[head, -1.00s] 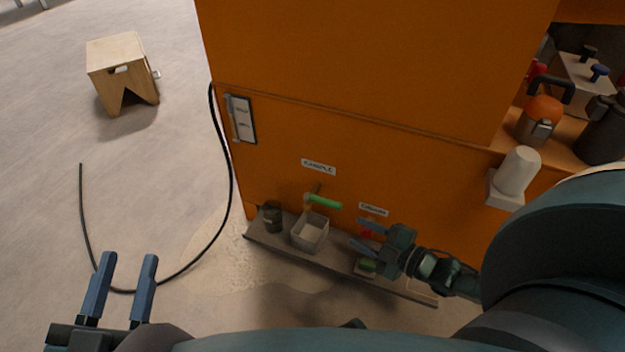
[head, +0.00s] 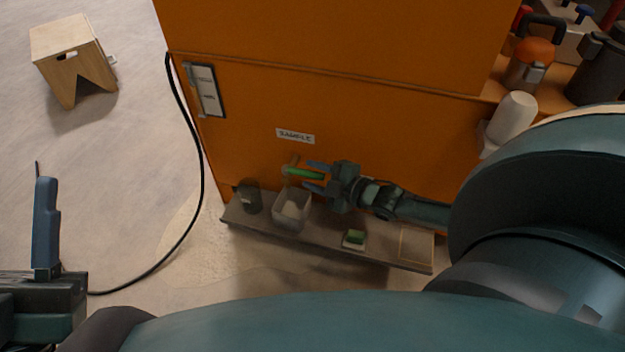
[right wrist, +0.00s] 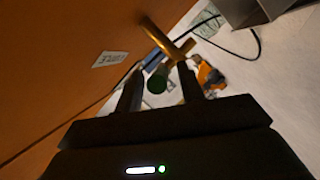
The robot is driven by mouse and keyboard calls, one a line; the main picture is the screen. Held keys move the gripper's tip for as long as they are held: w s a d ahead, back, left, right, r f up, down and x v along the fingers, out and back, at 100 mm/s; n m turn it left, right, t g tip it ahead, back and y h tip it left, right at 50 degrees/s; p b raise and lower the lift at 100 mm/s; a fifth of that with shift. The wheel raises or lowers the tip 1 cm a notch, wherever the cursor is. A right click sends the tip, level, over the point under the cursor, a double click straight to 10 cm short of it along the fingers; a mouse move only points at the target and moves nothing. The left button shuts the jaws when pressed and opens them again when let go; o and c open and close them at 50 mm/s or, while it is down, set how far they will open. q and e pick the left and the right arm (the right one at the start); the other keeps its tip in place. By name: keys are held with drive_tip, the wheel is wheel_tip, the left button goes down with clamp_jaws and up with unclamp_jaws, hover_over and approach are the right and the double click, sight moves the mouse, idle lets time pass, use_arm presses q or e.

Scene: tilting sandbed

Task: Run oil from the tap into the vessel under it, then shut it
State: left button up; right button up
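The tap has a brass body (right wrist: 168,42) and a green handle (head: 304,173), below the SAMPLE label (head: 295,136) on the orange wall. The handle also shows end-on in the right wrist view (right wrist: 157,80). My right gripper (head: 315,176) is open, with its blue fingers above and below the handle; I cannot tell whether they touch it. The vessel, a pale square container (head: 291,211), stands on the ledge below the tap. I see no oil stream. My left gripper (head: 45,225) is at the lower left, away from the tap; only one finger shows clearly.
On the ledge (head: 390,250) stand a dark jar (head: 248,198), left of the vessel, and a green-topped block (head: 354,239), to the right. A black hose (head: 203,150) hangs at the wall's left edge. A wooden stool (head: 75,65) stands on open floor.

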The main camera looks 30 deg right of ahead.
drive_tip(key=shift+w+a+f, duration=0.1)
drive_tip(key=shift+w+a, duration=0.05)
drive_tip(key=shift+w, duration=0.25)
drive_tip(key=shift+c, duration=0.2)
clamp_jaws()
